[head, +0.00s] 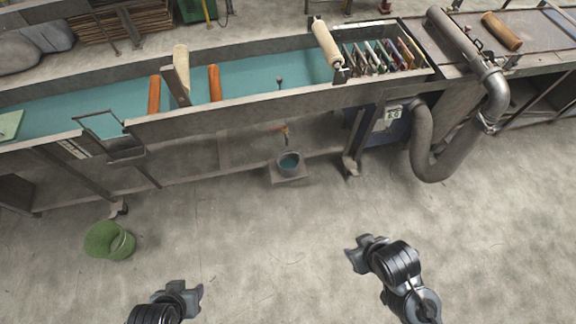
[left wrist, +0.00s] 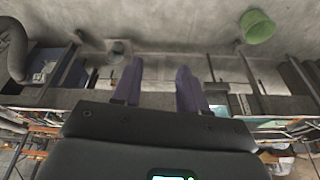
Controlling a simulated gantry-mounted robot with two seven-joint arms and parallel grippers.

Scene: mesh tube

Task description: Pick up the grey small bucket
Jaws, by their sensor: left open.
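The grey small bucket (head: 289,163) stands upright under the long trough with bluish liquid in it, on a small low base (head: 290,178). In the left wrist view the bucket (left wrist: 118,47) is small and blurred, beyond my left fingers. My left gripper (head: 189,293) is at the bottom of the head view, well below and left of the bucket, apart from it. In the left wrist view its two fingers (left wrist: 158,85) are spread with nothing between them. My right gripper (head: 356,252) is right of and below the bucket, apart from it; its jaw gap is unclear.
The long trough (head: 240,115) overhangs the bucket, with a tap having a red part (head: 280,128) above it. A green bucket (head: 109,241) stands on the floor at the left. A grey bent pipe (head: 425,150) hangs at the right. The concrete floor in front is clear.

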